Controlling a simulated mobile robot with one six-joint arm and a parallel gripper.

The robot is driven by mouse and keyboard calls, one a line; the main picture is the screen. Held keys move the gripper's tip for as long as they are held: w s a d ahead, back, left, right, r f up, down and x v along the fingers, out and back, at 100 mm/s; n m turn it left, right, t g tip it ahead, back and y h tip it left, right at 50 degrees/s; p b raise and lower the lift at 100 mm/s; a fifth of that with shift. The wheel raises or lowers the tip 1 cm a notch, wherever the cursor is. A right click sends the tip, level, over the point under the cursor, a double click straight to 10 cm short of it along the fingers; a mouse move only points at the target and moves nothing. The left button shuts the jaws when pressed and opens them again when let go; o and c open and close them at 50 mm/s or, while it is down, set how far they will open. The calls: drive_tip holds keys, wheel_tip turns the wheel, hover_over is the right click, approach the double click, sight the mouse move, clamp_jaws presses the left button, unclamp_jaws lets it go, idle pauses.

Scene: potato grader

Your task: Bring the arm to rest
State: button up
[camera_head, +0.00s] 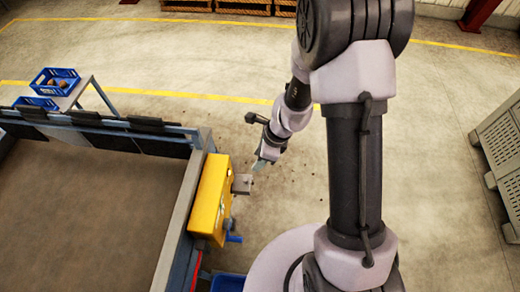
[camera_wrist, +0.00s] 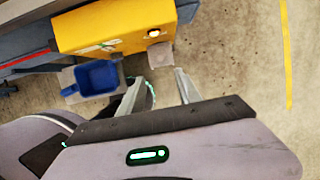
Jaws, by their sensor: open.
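My arm reaches up and over from my base in the head view, with the wrist bent down to the left. My gripper (camera_head: 262,164) hangs beside the yellow box on the machine's end, close to the small grey plate (camera_head: 242,184) that sticks out from that box. In the wrist view my gripper (camera_wrist: 157,80) shows two separate fingers with an empty gap between them. The grey plate (camera_wrist: 160,54) lies just beyond the fingertips in that view. I cannot tell whether a finger touches it.
The yellow box (camera_head: 211,198) is fixed to the grader frame with its brown belt (camera_head: 90,215). Blue crates (camera_head: 55,80) stand on a table at left. A grey crate (camera_head: 502,150) stands right. Open floor (camera_head: 440,110) lies between.

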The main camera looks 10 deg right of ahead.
drive_tip(key=shift+v, duration=0.8)
drive_tip(key=s+r+n+t+h+b, duration=0.1)
drive_tip(key=s+n+t+b, duration=0.3)
drive_tip(key=s+n+b, duration=1.2)
drive_tip(key=r+n+b, duration=0.1)
drive_tip(key=b, duration=0.9)
drive_tip(key=shift+r+n+t+h, duration=0.2)
drive_tip(key=shift+n+t+h, duration=0.1)
drive_tip(key=shift+d, duration=0.1)
